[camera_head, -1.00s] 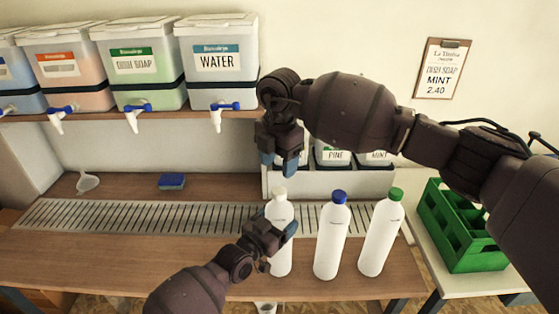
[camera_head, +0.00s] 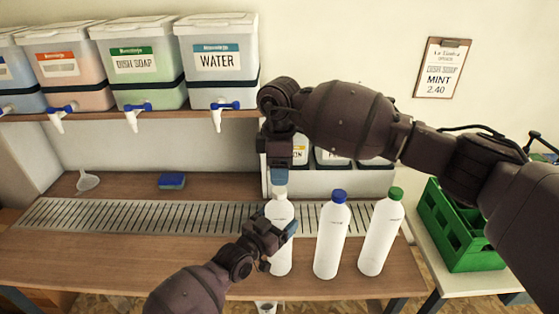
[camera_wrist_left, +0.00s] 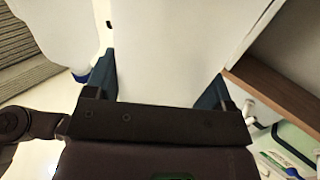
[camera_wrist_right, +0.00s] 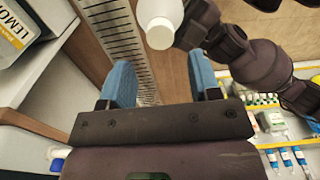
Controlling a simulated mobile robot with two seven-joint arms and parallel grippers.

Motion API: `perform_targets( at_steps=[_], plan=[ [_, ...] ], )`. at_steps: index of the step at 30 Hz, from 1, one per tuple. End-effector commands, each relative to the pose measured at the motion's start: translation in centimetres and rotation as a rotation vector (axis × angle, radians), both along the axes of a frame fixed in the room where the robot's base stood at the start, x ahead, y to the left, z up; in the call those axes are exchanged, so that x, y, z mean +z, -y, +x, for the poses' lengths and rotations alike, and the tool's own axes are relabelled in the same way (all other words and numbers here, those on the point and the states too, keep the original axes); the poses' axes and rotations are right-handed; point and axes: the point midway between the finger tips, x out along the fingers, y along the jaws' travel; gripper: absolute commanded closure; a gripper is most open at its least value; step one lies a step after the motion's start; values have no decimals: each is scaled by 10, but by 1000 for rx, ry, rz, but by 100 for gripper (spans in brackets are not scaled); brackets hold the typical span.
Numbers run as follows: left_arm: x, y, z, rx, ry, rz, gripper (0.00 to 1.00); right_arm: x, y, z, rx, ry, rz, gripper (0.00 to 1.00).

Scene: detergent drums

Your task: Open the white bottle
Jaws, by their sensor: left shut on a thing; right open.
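The white bottle with the white cap (camera_head: 279,191) stands upright at the front of the counter. My left gripper (camera_head: 277,233) is shut around its body (camera_head: 281,211); in the left wrist view the body (camera_wrist_left: 165,45) fills the space between the fingers (camera_wrist_left: 162,85). My right gripper (camera_head: 280,174) is open, pointing down just above the cap. In the right wrist view the white cap (camera_wrist_right: 160,33) lies ahead of the spread blue fingers (camera_wrist_right: 162,80), with nothing between them.
A blue-capped bottle (camera_head: 331,235) and a green-capped bottle (camera_head: 380,235) stand close to the right. Dispensers stand on the shelf above, including WATER (camera_head: 220,85). A green crate (camera_head: 455,240) is at far right. A sponge (camera_head: 171,181) and funnel (camera_head: 87,181) lie at back left.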

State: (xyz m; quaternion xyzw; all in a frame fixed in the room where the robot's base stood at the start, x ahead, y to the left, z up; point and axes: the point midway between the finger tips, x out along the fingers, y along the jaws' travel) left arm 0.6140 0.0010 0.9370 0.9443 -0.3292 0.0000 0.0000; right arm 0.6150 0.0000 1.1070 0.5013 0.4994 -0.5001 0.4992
Motion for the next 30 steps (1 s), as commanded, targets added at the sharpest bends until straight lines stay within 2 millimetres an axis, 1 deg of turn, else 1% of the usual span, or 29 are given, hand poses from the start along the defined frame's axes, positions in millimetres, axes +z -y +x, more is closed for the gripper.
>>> perform_targets(
  at_steps=[1, 6, 12, 17, 25, 26, 30],
  plan=[
    [0, 0, 0, 0, -1, 1, 90, -9, 0, -1, 0, -4, -1, 43],
    [0, 0, 0, 0, -1, 1, 90, -33, 0, -1, 2, -4, -2, 43],
    [0, 0, 0, 0, -1, 1, 90, -53, 0, 0, 1, -2, -1, 43],
    [0, 0, 0, 0, -1, 1, 90, -61, 0, 0, 2, -1, -1, 43],
    [0, 0, 0, 0, -1, 1, 90, -61, 0, 0, 2, 0, -1, 43],
    [0, 0, 0, 0, -1, 1, 90, -61, 0, 0, 2, 0, -1, 46],
    [0, 0, 0, 0, -1, 1, 90, -61, 0, 0, 3, -1, -1, 68]
  ],
)
